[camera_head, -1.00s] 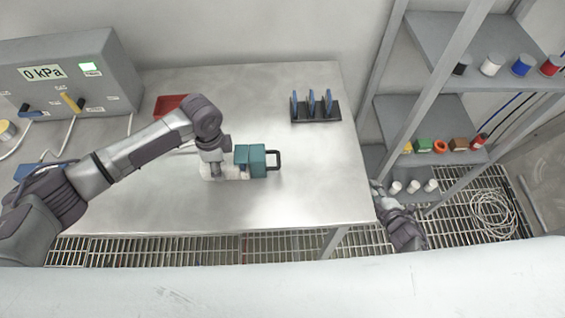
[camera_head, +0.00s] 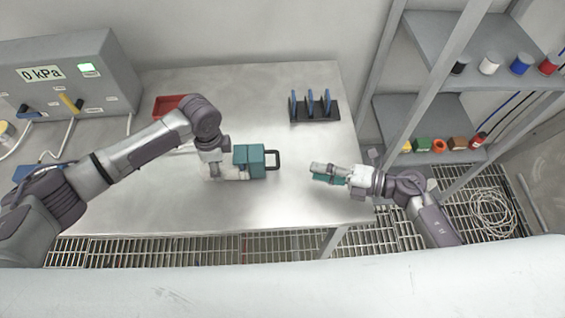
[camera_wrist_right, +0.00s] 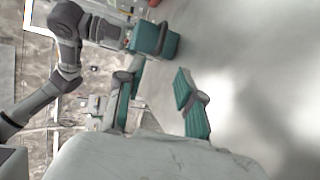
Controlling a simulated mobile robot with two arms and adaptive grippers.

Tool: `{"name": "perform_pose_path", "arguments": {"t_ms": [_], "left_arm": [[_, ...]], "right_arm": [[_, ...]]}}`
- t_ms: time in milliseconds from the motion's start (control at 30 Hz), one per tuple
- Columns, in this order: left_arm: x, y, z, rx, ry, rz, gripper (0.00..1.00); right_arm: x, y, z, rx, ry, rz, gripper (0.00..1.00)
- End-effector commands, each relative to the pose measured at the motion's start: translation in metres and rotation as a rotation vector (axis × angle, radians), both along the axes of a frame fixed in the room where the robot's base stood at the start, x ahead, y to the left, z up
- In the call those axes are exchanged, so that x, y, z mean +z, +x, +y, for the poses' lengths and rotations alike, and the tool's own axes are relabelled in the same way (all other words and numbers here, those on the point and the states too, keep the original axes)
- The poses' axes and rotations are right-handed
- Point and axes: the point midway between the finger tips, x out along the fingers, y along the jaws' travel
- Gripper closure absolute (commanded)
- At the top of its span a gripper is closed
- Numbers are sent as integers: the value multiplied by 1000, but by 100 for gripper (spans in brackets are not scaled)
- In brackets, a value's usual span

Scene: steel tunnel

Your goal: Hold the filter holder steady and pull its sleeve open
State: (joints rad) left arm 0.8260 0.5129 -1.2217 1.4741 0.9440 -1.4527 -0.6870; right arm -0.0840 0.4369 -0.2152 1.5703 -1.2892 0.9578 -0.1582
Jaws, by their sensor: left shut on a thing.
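The filter holder (camera_head: 241,157) is a teal box on the steel table, with a seam between its left part and its right part. The right part, seemingly the sleeve (camera_head: 257,160), carries a dark loop handle (camera_head: 274,159) on its right side. My left gripper (camera_head: 236,172) is shut on the holder's left end; its fingertips are partly hidden. My right gripper (camera_head: 314,173) is open and empty above the table, to the right of the handle and apart from it. In the right wrist view its teal-padded fingers (camera_wrist_right: 160,98) stand apart, with the teal box beyond them.
A dark rack (camera_head: 316,110) with blue upright discs stands at the table's back right. A red tray (camera_head: 168,105) lies behind my left arm. A grey pressure box (camera_head: 70,78) reads 0 kPa at the left. Shelves (camera_head: 428,128) stand right of the table.

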Motion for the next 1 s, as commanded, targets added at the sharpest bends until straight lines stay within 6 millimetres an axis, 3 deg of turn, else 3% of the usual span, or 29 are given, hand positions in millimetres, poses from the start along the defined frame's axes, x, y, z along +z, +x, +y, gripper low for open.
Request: {"name": "perform_pose_path", "arguments": {"t_ms": [300,500,700,967,1000], "left_arm": [[-1,-1,0,-1,1,2,82],[-1,-1,0,-1,1,2,82],[-1,-1,0,-1,1,2,82],[-1,-1,0,-1,1,2,82],[-1,-1,0,-1,1,2,82]], "right_arm": [[-11,25,57,-3,6,-2,63],[-18,37,84,-5,4,-2,63],[-21,42,96,-4,1,-3,63],[-21,42,96,-4,1,-2,63],[-21,42,96,-4,1,-2,68]]}}
